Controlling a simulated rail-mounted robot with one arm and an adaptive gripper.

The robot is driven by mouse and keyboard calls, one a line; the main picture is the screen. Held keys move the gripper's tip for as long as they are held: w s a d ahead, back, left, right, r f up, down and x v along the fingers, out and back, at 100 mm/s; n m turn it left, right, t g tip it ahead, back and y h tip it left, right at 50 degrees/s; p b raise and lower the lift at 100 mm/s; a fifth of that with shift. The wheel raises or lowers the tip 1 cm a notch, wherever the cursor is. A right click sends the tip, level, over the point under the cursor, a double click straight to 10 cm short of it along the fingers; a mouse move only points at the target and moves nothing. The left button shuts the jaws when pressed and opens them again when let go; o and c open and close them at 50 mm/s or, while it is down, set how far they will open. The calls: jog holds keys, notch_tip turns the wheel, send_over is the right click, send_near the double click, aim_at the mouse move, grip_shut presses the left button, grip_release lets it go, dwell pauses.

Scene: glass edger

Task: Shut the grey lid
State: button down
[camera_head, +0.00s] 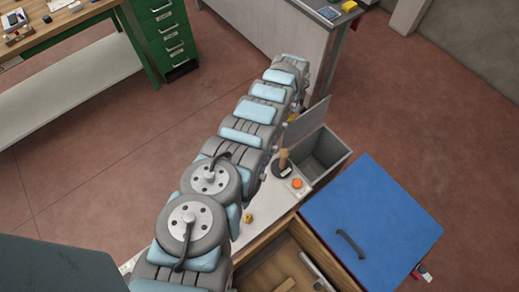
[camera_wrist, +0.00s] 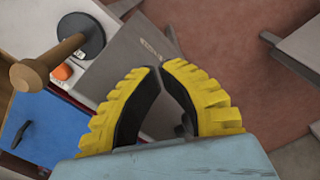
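The grey lid (camera_head: 308,122) stands raised at the back edge of an open grey bin (camera_head: 332,148), whose dark inside shows in the head view. In the wrist view the lid is the grey panel with small lettering (camera_wrist: 122,62), just beyond and left of my fingertips. My gripper (camera_wrist: 159,67) has yellow ridged fingers with black inner pads. Its tips are together, with nothing seen held between them. In the head view my arm hides most of the gripper; only a bit of yellow shows beside the lid. Whether the tips touch the lid is unclear.
A wooden-handled tool with a dark round base (camera_head: 283,164) and an orange button (camera_head: 297,183) stand close left of the bin. A blue lid with a dark handle (camera_head: 385,215) lies in front, beside an open wooden compartment (camera_head: 262,270). Floor is clear to the right.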

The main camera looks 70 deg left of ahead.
jog(key=shift+w+d+r+p, duration=0.1)
jog(key=shift+w+d+p, duration=0.15)
jog(key=shift+d+p, duration=0.65)
jog(key=shift+w+d+r+p, duration=0.1)
jog(key=shift+w+d+p, duration=0.15)
jog(key=shift+d+p, duration=0.65)
jog(key=shift+a+f, duration=0.15)
jog(key=shift+a, duration=0.1)
notch_tip(320, 180, up, 8)
jog(key=p, duration=0.8)
send_over(292, 122)
jog(key=w+a, duration=0.1)
jog(key=shift+a, duration=0.15)
